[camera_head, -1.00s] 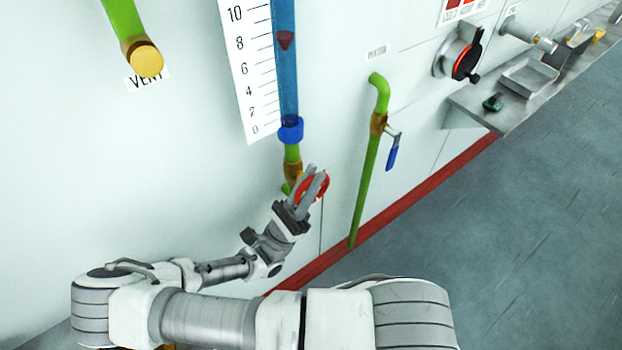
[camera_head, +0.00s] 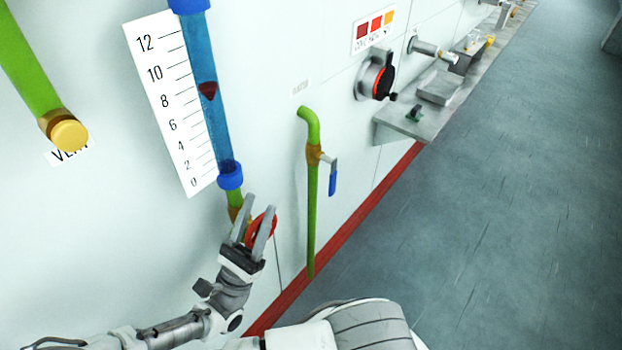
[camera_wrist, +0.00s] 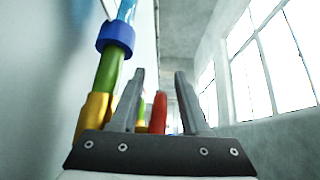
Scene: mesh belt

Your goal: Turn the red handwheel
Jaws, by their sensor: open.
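The red handwheel (camera_head: 263,226) sits low on the wall at the foot of the flow tube, on a brass fitting (camera_head: 235,212). My gripper (camera_head: 259,203) is open at the wheel, and its fingers hide part of the rim in the head view. In the wrist view, the red handwheel (camera_wrist: 158,113) shows nearly edge-on between the two spread fingers of my gripper (camera_wrist: 160,76). Gaps show on both sides of it. I cannot tell whether either finger touches it.
A blue flow tube (camera_head: 213,125) with a dark red float stands beside a numbered scale (camera_head: 165,95). To the right are a green pipe (camera_head: 312,215) with a blue lever (camera_head: 332,180), a round black-and-red switch (camera_head: 378,78) and a metal shelf (camera_head: 425,115). Floor at right is clear.

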